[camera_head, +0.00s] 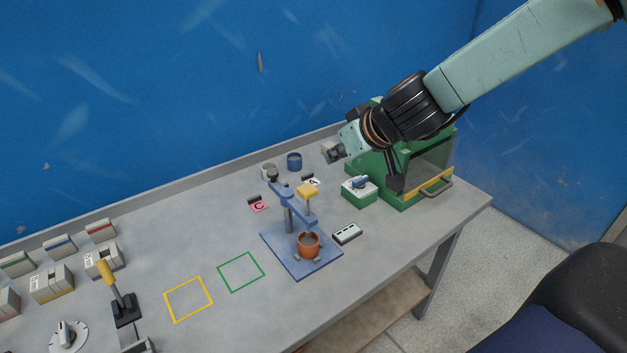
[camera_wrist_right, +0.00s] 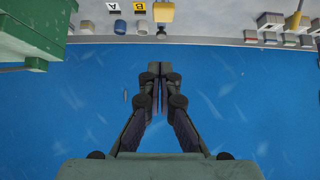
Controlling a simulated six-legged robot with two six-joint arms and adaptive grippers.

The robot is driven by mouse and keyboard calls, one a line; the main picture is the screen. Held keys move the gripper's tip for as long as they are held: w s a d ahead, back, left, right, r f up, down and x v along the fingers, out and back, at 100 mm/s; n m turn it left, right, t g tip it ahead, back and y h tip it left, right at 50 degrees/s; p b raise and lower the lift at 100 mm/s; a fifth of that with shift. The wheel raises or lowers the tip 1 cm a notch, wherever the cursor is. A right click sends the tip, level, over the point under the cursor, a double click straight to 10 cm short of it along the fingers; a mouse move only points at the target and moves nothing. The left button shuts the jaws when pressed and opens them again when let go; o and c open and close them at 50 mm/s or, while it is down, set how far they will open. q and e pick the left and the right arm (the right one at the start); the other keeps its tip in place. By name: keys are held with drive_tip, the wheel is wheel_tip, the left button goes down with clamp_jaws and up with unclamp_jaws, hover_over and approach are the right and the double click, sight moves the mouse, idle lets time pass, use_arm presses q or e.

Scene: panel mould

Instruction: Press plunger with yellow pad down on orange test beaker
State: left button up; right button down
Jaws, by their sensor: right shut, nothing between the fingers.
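The plunger's yellow pad (camera_head: 308,191) sits on top of a rod held by a blue press stand (camera_head: 289,199). The orange test beaker (camera_head: 308,250) stands upright on the blue base plate (camera_head: 279,246), below the rod. Whether the rod touches what is in the beaker I cannot tell. My right gripper (camera_head: 332,152) is shut and empty, above and behind the pad, in front of the blue wall. In the right wrist view my right gripper (camera_wrist_right: 158,68) shows closed fingers, apart from a yellow block (camera_wrist_right: 163,12) that looks like the pad. My left gripper is not in view.
A green box with a clear front (camera_head: 428,160) stands on the right, close to my right arm.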

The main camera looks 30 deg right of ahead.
drive_tip(key=b, duration=0.5)
hover_over(305, 185)
drive_tip(key=s, duration=0.3)
drive_tip(key=f, duration=0.8)
drive_tip(key=shift+d, duration=0.25)
drive_tip(key=shift+a+f, duration=0.15)
drive_tip(key=shift+f, duration=0.8)
drive_tip(key=shift+w+f+p, duration=0.1)
drive_tip(key=shift+f+p, duration=0.2)
drive_tip(key=shift+f, duration=0.25)
drive_tip(key=shift+d+f, duration=0.1)
drive_tip(key=shift+d, duration=0.15)
drive_tip(key=shift+a, duration=0.15)
